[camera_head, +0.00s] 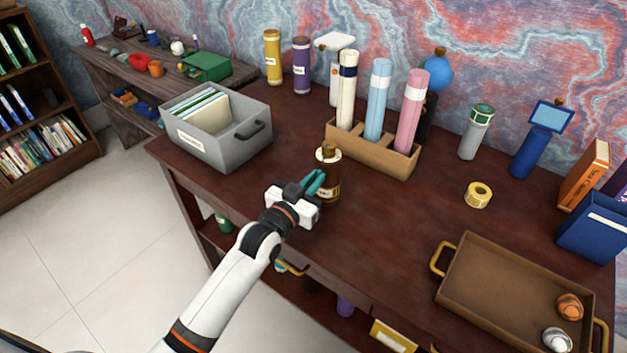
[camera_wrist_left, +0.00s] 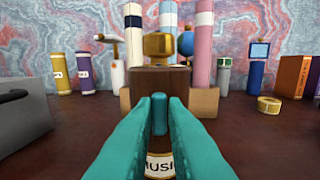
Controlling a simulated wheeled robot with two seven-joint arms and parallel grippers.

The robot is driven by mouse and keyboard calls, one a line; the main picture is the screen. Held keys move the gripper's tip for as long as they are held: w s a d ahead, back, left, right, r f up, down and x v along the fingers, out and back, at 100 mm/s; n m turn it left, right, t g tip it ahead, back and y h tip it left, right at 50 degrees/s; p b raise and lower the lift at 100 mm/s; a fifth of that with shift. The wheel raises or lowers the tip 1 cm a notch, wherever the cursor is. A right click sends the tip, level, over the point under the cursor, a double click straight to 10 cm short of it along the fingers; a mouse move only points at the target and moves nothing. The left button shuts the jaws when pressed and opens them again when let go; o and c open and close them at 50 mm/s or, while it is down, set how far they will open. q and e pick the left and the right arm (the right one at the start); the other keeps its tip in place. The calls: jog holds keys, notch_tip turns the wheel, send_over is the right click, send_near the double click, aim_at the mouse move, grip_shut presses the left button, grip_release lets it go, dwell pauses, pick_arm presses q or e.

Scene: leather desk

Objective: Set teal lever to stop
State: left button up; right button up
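A brown cylindrical device (camera_head: 333,188) with a brass knob on top stands near the desk's front edge. It also shows in the left wrist view (camera_wrist_left: 158,84), with a partly covered label reading "MUSI". A small upright teal lever (camera_wrist_left: 159,113) is on its near side. My left gripper (camera_head: 314,184) has teal fingers and reaches the device from the front left. In the left wrist view its fingertips (camera_wrist_left: 159,104) lie on both sides of the lever, very close to it. I cannot tell whether they press on it. My right gripper is not in view.
Behind the device stands a wooden holder (camera_head: 372,152) with tall cylinders. A grey file box (camera_head: 238,157) is at left. A tape roll (camera_head: 478,194) and a brown tray (camera_head: 500,285) are at right. The desk between device and tray is clear.

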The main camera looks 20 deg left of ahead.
pick_arm(q)
jog(key=o, duration=0.4)
jog(key=shift+s, duration=0.1)
jog(key=v, duration=1.1)
jog(key=shift+s+b, duration=0.4)
jog(key=shift+b, duration=0.05)
jog(key=shift+a, duration=0.1)
